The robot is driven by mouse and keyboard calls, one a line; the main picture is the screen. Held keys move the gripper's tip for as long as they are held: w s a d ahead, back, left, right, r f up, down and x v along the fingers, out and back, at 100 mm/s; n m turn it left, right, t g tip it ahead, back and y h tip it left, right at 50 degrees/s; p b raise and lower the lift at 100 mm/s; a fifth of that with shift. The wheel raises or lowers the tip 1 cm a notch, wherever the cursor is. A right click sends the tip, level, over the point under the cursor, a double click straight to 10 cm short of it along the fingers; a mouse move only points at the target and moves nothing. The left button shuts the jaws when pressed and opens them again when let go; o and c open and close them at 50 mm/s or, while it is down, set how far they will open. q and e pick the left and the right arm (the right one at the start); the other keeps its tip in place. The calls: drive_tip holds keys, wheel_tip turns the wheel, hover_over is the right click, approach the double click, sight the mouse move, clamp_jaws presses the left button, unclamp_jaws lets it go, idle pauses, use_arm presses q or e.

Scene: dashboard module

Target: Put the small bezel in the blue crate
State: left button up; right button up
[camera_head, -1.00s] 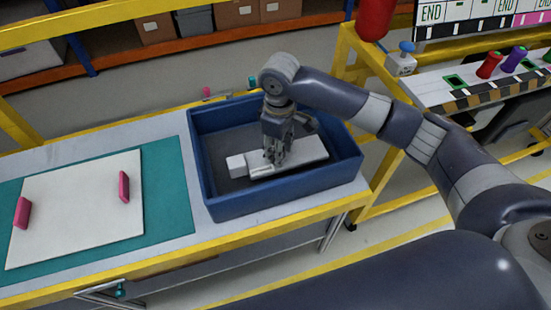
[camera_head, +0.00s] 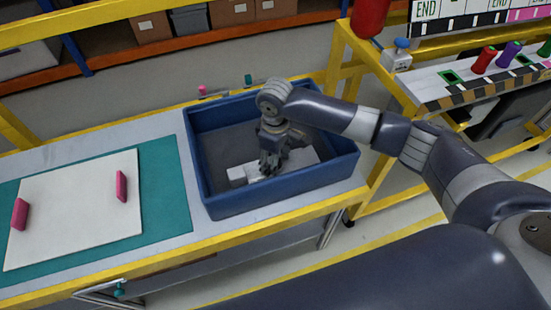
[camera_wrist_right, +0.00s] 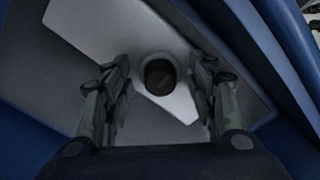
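The small bezel, a flat white piece (camera_head: 240,174), lies low inside the blue crate (camera_head: 270,200), partly hidden behind my right gripper (camera_head: 269,168). In the right wrist view the white bezel (camera_wrist_right: 110,30) shows below the fingers, with a round, dark-centred knob or hole between them. My right gripper (camera_wrist_right: 162,80) is inside the crate over the bezel. Its two fingers stand apart, with visible gaps to the round feature. The bezel's contact with the crate floor is hard to see. My left gripper is not in view.
Left of the crate, a white panel with two pink handles (camera_head: 85,205) lies on a teal mat (camera_head: 165,190). The crate's blue walls (camera_wrist_right: 265,40) rise close around my right gripper. A yellow-framed station with coloured knobs (camera_head: 484,58) stands at the right.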

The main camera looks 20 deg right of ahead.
drive_tip(key=shift+r, duration=0.15)
wheel_tip(320, 180, up, 12)
idle(0.6)
drive_tip(key=shift+s, duration=0.1)
idle(0.4)
